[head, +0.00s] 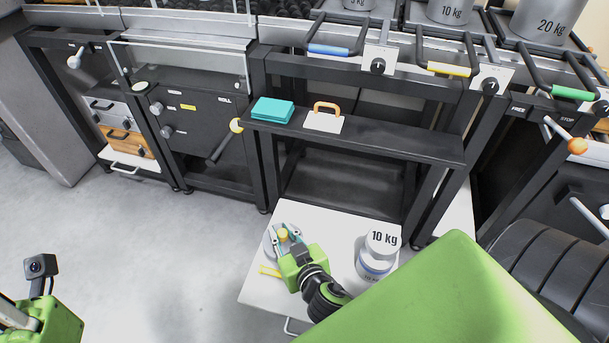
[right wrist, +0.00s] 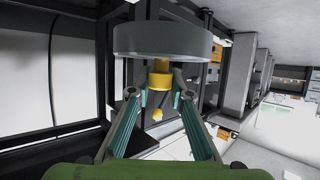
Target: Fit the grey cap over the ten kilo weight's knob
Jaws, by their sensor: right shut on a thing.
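The grey cap (right wrist: 165,40) is a broad disc with a yellow grip (right wrist: 160,75) in the right wrist view. My right gripper (right wrist: 160,98) is shut on this yellow grip. In the head view the cap (head: 270,243) is partly hidden by my right gripper (head: 284,243), over the left part of a white table. The ten kilo weight (head: 372,268) stands upright at that table's right, its knob (head: 383,240) marked "10 kg". The cap is to the left of the weight and apart from it. My left gripper (head: 40,318) is at the lower left, its fingers not clearly shown.
The white table (head: 330,225) has a yellow strip (head: 269,271) at its left edge. Behind it a dark shelf (head: 390,138) holds a teal cloth-like stack (head: 272,110) and a white block with an orange handle (head: 323,122). Open floor lies to the left.

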